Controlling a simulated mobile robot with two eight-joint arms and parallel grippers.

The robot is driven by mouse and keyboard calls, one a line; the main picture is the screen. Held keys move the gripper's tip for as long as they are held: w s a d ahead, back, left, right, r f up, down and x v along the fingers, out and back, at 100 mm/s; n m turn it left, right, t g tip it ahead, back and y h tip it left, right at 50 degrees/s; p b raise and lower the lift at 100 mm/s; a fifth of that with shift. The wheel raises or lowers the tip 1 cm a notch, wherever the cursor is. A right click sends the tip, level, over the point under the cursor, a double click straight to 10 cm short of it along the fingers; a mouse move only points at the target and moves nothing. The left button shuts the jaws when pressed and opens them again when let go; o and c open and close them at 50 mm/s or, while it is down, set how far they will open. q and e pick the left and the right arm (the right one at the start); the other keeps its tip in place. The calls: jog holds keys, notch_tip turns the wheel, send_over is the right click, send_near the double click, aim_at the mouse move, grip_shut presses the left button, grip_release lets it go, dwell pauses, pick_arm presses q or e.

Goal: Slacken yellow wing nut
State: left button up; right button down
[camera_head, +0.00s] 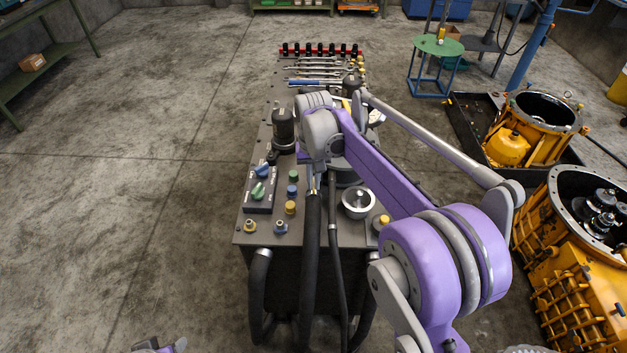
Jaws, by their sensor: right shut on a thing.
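Several yellow knob-like parts stand on the bench top. One is a yellow knob (290,207) in the row with a green and a blue one, one is at the front left corner (249,226), and one is at the front right (385,220). I cannot tell which of them is the wing nut. My right arm reaches over the bench from the lower right. Its gripper (308,157) is low behind the grey wrist, left of the middle of the bench. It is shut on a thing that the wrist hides. Only a small piece of my left arm shows at the bottom edge.
The dark bench (340,230) carries a control box (262,190), a black cylinder (283,128) and a round silver part (358,202). Wrenches (318,75) lie at the far end. Yellow housings (580,285) stand at the right. The floor at the left is clear.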

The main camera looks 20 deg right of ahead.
jog(key=n, duration=0.4)
jog(key=shift+d, duration=0.1)
jog(key=n, duration=0.4)
jog(key=shift+d+n, duration=0.1)
jog(key=shift+n, duration=0.2)
jog(key=n, duration=0.4)
jog(key=shift+n, duration=0.3)
jog(key=shift+w+n, duration=0.1)
jog(key=shift+n, duration=1.6)
jog(key=c, duration=1)
grip_release()
notch_tip(320, 180, up, 11)
